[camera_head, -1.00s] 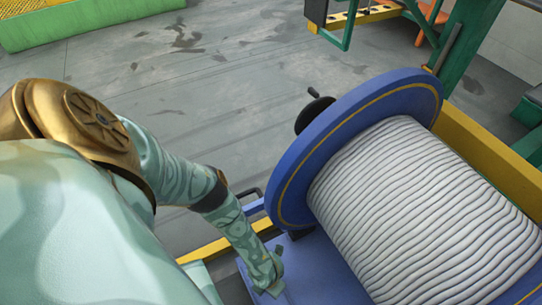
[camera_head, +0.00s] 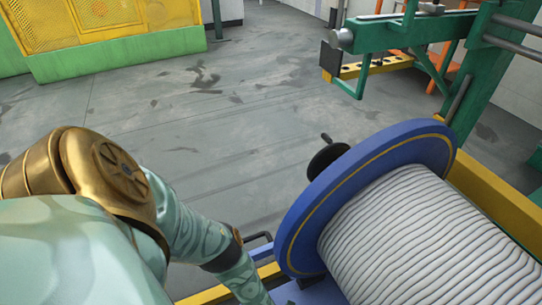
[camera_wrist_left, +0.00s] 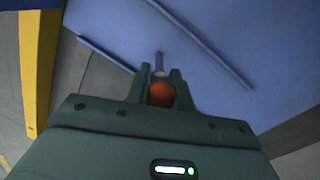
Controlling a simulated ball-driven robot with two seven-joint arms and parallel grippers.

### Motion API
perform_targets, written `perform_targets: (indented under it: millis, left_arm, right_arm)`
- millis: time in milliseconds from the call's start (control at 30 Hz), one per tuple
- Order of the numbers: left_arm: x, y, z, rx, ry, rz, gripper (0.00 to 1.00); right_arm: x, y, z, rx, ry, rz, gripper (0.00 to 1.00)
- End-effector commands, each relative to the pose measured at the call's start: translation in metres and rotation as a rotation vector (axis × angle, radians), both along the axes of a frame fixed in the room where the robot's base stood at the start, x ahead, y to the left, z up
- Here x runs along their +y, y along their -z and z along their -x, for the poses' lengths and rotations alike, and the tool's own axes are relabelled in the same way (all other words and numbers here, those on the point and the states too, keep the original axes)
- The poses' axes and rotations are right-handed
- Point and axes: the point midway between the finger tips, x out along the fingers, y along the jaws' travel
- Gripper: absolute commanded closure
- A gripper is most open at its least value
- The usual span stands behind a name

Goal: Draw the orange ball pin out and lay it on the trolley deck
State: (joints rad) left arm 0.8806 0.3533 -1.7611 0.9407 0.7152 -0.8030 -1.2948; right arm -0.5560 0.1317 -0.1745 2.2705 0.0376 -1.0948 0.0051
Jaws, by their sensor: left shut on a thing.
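The orange ball pin (camera_wrist_left: 161,95) shows in the left wrist view, its orange ball between the two fingers of my left gripper (camera_wrist_left: 159,77). The gripper is shut on the ball. A grey shank sticks out beyond the ball toward a blue surface (camera_wrist_left: 225,30); whether its tip sits in anything, I cannot tell. In the head view the blue trolley deck (camera_head: 298,292) shows only in part at the bottom edge, beside the reel. My left forearm runs down out of that picture, so its gripper is hidden there. My right gripper is not in view.
A large reel (camera_head: 425,235) with blue flanges and pale wound strand fills the right, with a black hand knob (camera_head: 327,158) at its flange. Yellow beams (camera_head: 500,195) run beside it. Green machine frames stand behind. The grey floor (camera_head: 240,110) at the middle is clear.

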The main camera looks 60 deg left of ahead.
Motion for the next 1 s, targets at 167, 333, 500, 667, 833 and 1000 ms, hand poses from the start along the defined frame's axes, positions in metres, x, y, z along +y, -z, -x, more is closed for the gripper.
perform_targets:
  millis: [167,333,500,667,833,1000]
  left_arm:
    - [-0.009,0.004,0.003,-0.003,0.000,-0.083,1.00]
    - [-0.017,0.007,0.005,-0.007,0.000,-0.164,1.00]
    - [-0.025,0.009,0.006,-0.012,-0.001,-0.242,1.00]
    - [-0.030,0.009,0.006,-0.017,-0.002,-0.292,1.00]
    - [-0.030,0.007,0.005,-0.019,-0.002,-0.304,1.00]
    - [-0.030,0.007,0.004,-0.020,-0.002,-0.303,0.58]
  right_arm:
    - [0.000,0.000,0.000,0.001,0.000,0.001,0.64]
    - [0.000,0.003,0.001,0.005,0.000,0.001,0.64]
    - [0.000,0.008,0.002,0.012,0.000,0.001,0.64]
    - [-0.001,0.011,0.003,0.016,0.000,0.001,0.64]
    - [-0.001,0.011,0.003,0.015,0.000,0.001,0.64]
    - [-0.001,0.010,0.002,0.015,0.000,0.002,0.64]
